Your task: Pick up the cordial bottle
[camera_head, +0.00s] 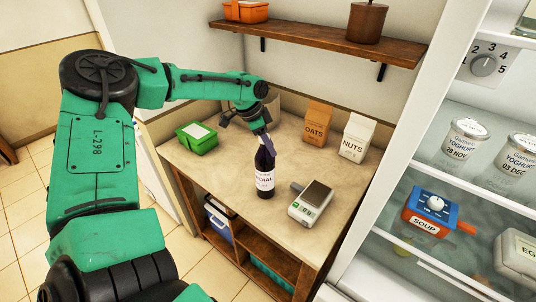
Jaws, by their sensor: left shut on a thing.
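The cordial bottle (265,180) is dark with a white label that partly reads "...DIAL". It is upright at the front middle of the counter, left of the scale. My left gripper (264,141) comes down from above and is shut on the bottle's neck. I cannot tell whether the bottle's base touches the counter. My right gripper is not in view.
A kitchen scale (311,204) stands close right of the bottle. Oats (316,123) and nuts (356,138) packets stand behind, and a green box (197,138) sits left. A wooden shelf (320,45) hangs above. An open fridge (400,150) with yoghurts and soup is at right.

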